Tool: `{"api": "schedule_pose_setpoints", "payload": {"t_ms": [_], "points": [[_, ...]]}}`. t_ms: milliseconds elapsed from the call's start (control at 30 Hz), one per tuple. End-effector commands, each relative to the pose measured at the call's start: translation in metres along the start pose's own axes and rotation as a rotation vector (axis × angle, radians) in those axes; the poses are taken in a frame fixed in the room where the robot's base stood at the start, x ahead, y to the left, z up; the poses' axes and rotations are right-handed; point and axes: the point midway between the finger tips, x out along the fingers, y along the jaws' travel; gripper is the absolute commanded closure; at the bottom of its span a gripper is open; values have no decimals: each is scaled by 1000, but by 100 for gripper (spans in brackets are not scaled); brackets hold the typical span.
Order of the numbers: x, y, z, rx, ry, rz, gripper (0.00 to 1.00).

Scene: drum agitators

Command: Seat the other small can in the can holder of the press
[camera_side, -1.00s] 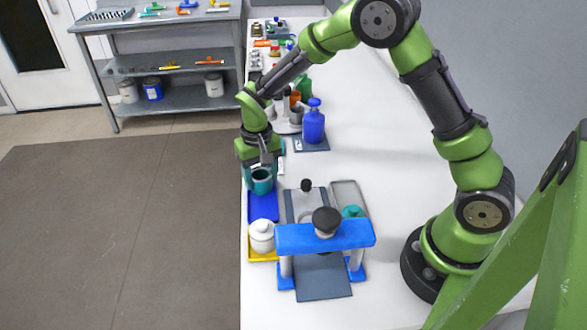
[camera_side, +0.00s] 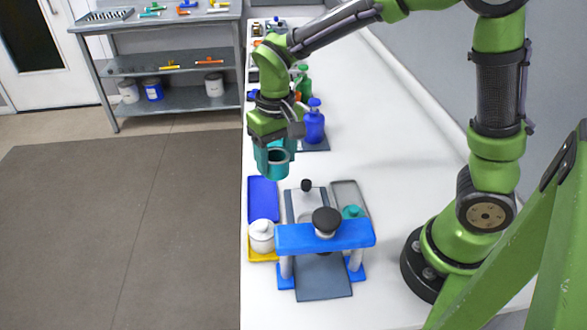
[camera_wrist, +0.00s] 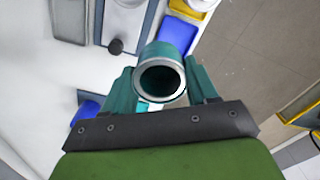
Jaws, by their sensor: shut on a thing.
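My gripper (camera_side: 272,158) is shut on a teal small can (camera_side: 279,157), held in the air above and behind the blue tray. The can's open, grey-rimmed end shows. The can also shows between the teal fingers in the wrist view (camera_wrist: 161,77). The press stands at the front, with a blue crossbar (camera_side: 350,235), a black knob (camera_side: 326,220) and a grey base plate (camera_side: 322,277). A grey slide with a small black knob (camera_side: 306,186) lies behind the crossbar. The can holder is largely hidden by the crossbar and knob.
The blue tray (camera_side: 263,198) is empty. A white lidded jar (camera_side: 261,235) stands on the yellow tray (camera_side: 254,256). A teal lid-like piece (camera_side: 352,212) lies in the grey tray (camera_side: 346,190). A blue bottle (camera_side: 314,124) stands behind. The table at right is clear.

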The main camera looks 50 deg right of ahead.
Motion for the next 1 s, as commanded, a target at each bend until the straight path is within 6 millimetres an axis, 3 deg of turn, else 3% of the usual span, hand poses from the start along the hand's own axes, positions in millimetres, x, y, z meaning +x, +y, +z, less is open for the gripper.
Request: {"api": "schedule_pose_setpoints", "payload": {"t_ms": [100,300,433,1000], "points": [[8,8,41,-57,-6,2,71],[26,25,82,-115,-18,13,71],[36,30,91,-126,-26,21,71],[82,31,89,-129,-19,19,71]]}}
